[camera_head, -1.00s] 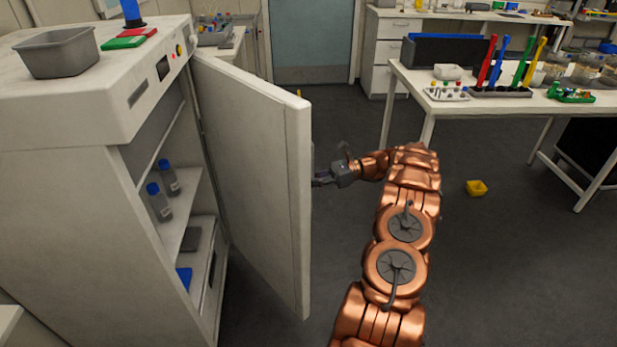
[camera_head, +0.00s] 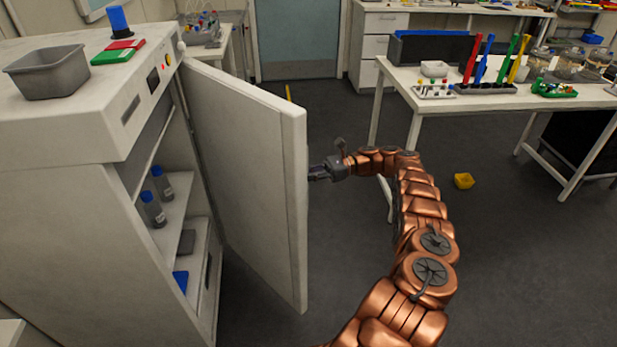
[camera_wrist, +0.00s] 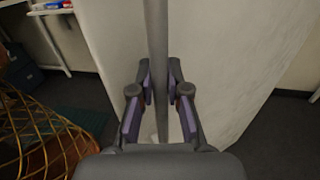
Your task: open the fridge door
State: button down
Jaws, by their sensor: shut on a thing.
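The white fridge (camera_head: 70,200) stands at the left in the head view. Its door (camera_head: 245,175) stands wide open, swung out toward the middle, and the shelves inside show. My gripper (camera_head: 316,172) is at the door's outer face, near its free edge. In the wrist view my gripper (camera_wrist: 161,90) has its two fingers on either side of the grey vertical bar handle (camera_wrist: 158,40), shut on it. The door's outer face (camera_wrist: 225,60) fills the background there. In the head view the handle is mostly hidden behind the door edge.
Bottles with blue caps (camera_head: 152,208) stand on a fridge shelf. A grey bin (camera_head: 47,72) sits on top of the fridge. A white table (camera_head: 400,80) with coloured tubes stands at the right. A small yellow container (camera_head: 464,181) lies on the floor; dark floor around it is clear.

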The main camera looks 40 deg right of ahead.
jog(key=shift+w+a+r, duration=0.1)
jog(key=shift+r, duration=0.3)
jog(key=c, duration=1.5)
grip_release()
jog(key=o, duration=0.4)
jog(key=shift+f, duration=0.15)
jog(key=shift+c, duration=0.2)
